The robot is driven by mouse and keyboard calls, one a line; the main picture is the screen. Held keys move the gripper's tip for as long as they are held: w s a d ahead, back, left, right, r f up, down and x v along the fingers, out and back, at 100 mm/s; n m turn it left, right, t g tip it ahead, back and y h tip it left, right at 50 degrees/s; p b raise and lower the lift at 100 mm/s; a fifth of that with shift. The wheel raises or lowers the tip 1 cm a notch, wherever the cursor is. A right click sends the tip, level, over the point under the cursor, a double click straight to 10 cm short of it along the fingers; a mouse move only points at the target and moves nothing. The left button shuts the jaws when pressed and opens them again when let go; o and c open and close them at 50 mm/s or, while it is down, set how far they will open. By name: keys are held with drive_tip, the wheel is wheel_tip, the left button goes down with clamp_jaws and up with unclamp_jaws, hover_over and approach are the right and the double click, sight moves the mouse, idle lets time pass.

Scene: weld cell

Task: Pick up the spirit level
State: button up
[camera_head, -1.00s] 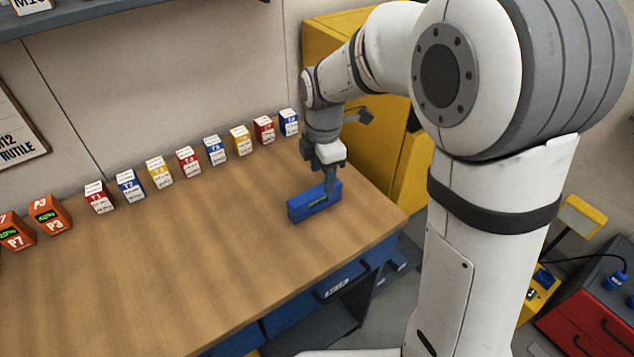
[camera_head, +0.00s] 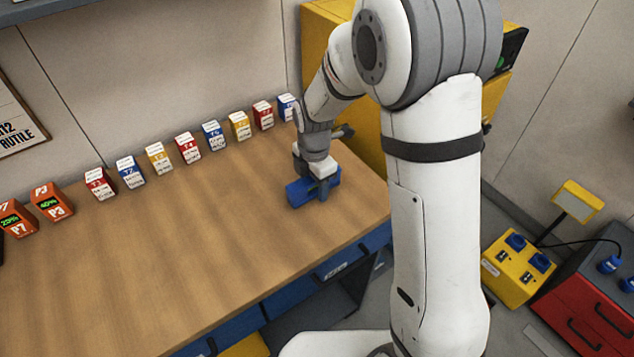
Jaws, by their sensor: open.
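The spirit level (camera_head: 299,192) is a short blue bar on the wooden workbench (camera_head: 190,255), near its right end. My gripper (camera_head: 322,190) points down over the level, with its open jaws at the level's right half. One dark finger shows in front of the level's near face. The other finger is hidden behind the level and the gripper body. The green vial seen before on the level is now covered by the finger. I cannot tell whether the fingers touch it.
A row of several small labelled boxes (camera_head: 188,148) stands along the wall behind. Two orange devices (camera_head: 51,202) sit at the left. A yellow cabinet (camera_head: 365,125) is close behind my arm. The middle of the bench is clear.

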drive_tip(key=shift+c, duration=0.2)
drive_tip(key=c, duration=1.1)
drive_tip(key=shift+r, duration=0.1)
